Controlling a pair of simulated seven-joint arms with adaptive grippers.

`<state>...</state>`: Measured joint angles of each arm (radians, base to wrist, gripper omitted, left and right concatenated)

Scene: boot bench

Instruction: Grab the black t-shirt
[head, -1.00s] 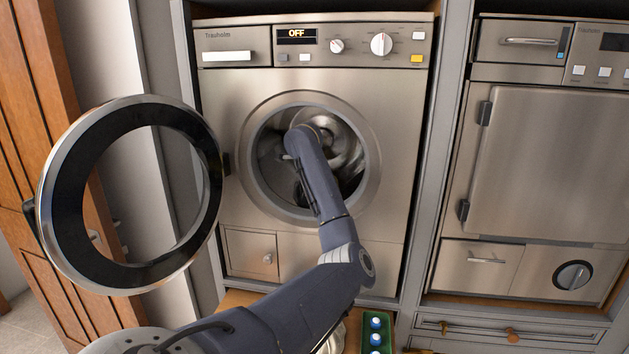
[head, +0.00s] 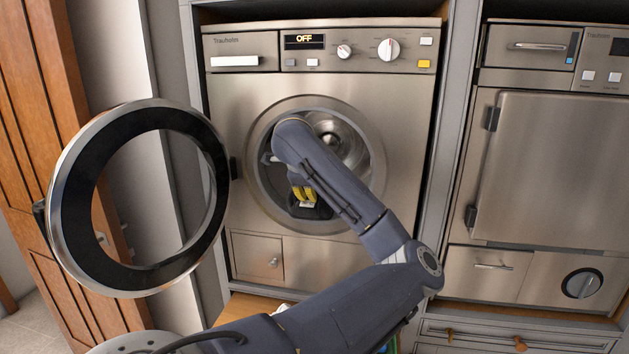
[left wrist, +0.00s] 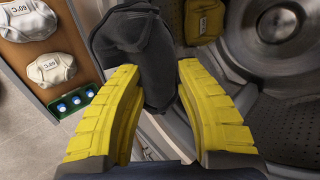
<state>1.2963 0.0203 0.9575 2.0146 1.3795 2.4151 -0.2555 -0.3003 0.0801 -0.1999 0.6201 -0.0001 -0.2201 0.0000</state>
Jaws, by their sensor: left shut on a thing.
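The black t-shirt (left wrist: 145,45) is a bunched dark cloth between the yellow fingers of my left gripper (left wrist: 160,82) in the left wrist view. The gripper is shut on it, and the cloth spreads beyond the fingertips. In the head view my left gripper (head: 303,194) is at the lower part of the washing machine's round opening. A dark bit of the t-shirt (head: 318,211) shows beside its yellow fingers. My forearm hides part of the opening. My right gripper is not in view.
The washer's round door (head: 62,215) stands open at left. A yellow cloth (left wrist: 205,18) lies in the metal drum (left wrist: 285,40). White bundles marked 60°C (left wrist: 50,68) and a green tray with blue-capped bottles (left wrist: 72,101) are below. A second appliance (head: 560,165) stands at right.

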